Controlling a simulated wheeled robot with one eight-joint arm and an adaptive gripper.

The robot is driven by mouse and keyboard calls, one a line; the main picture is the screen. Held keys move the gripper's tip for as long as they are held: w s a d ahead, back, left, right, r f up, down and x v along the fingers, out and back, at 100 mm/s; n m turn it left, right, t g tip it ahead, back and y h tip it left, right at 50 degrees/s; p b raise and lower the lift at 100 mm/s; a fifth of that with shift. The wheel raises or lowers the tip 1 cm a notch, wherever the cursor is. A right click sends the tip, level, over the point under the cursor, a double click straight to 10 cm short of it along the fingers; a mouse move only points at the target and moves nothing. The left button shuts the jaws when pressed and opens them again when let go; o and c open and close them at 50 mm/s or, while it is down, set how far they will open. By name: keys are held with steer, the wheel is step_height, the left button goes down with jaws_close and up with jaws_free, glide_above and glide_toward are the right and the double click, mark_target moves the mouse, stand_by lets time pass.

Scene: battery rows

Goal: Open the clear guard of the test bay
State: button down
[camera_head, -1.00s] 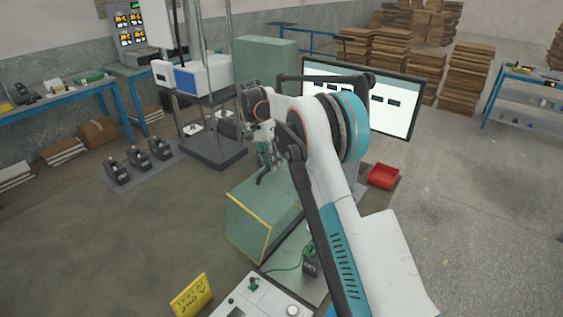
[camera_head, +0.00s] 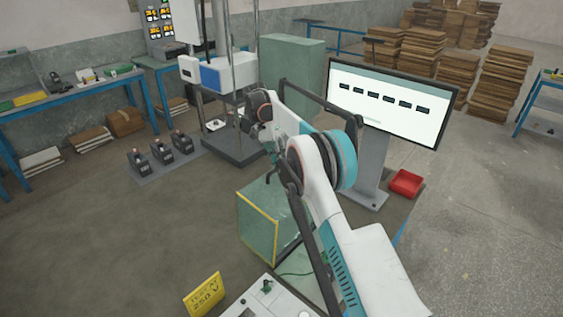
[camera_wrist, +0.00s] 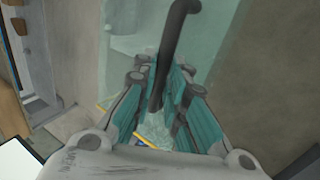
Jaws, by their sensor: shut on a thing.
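The clear guard (camera_head: 258,222) is a greenish see-through box with yellow edges, below my gripper in the head view. Its pane also fills much of the wrist view (camera_wrist: 225,35). A dark curved handle (camera_wrist: 168,60) runs between my fingers in the wrist view. My gripper (camera_wrist: 165,88) is shut on this handle, one finger on each side. In the head view my gripper (camera_head: 270,160) is small and partly hidden by my arm, above the guard's top. My arm hides the guard's right side. I cannot tell whether the guard is lifted.
A yellow sign (camera_head: 205,294) and a pale control panel (camera_head: 262,300) stand in front. Several dark batteries (camera_head: 160,150) stand in a row at the left. A monitor (camera_head: 390,103) and a red bin (camera_head: 405,183) are at the right. The floor left of the guard is clear.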

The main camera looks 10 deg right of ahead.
steer(key=shift+f, duration=0.15)
steer(key=c, duration=1.9)
jaws_free()
steer(key=shift+w, duration=0.15)
step_height(320, 180, up, 10)
